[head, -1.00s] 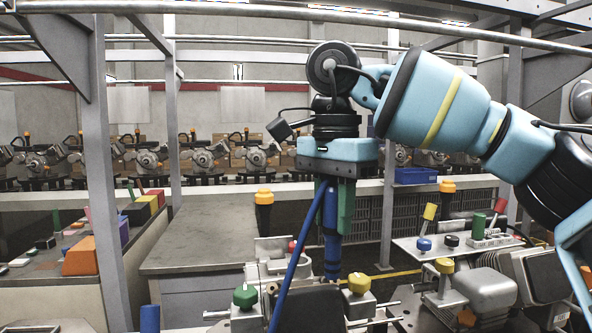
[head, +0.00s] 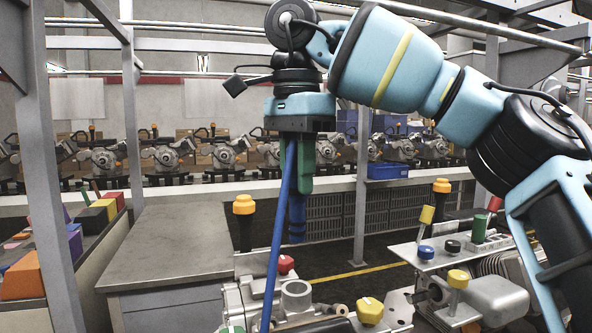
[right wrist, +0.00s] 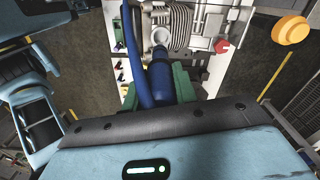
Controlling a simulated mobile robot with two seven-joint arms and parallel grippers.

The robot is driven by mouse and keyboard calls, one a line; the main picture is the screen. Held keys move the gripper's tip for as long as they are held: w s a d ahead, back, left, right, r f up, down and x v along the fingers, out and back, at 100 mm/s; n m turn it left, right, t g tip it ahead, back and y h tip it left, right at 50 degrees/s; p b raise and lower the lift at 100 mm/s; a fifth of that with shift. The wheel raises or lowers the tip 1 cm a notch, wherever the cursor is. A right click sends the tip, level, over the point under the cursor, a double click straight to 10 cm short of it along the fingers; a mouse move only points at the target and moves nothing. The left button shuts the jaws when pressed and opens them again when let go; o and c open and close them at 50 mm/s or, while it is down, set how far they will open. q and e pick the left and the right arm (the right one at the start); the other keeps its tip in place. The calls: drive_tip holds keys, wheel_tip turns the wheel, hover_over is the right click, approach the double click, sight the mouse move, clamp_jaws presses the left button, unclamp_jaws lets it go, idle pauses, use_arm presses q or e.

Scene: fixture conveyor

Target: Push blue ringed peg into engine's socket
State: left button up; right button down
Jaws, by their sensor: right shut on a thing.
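The blue ringed peg (head: 298,215) hangs upright in my right gripper (head: 299,170), which is shut on it with green fingers. Its lower end is in the air above the engine (head: 262,298), apart from it in the head view. The engine's round grey socket (head: 296,294) opens upward below the peg. In the right wrist view the peg (right wrist: 160,78) points toward the socket ring (right wrist: 165,36), and its tip appears close to the near rim. The gap in depth is hard to judge. My left gripper is out of view.
A long blue tube (head: 279,240) runs down beside the peg. A red knob (head: 286,264) and a yellow knob (head: 369,310) stand near the socket. To the right, a white plate (head: 405,250) carries several coloured knobs. A grey bench (head: 180,245) at left is clear on top.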

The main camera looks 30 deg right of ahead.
sight(296, 195)
drive_tip(key=shift+w+f, duration=0.1)
drive_tip(key=shift+f, duration=3.5)
drive_tip(key=shift+f, duration=2)
drive_tip(key=c, duration=1)
unclamp_jaws()
drive_tip(key=shift+c, duration=0.2)
drive_tip(key=shift+r, duration=3.95)
drive_tip(key=shift+f, duration=0.1)
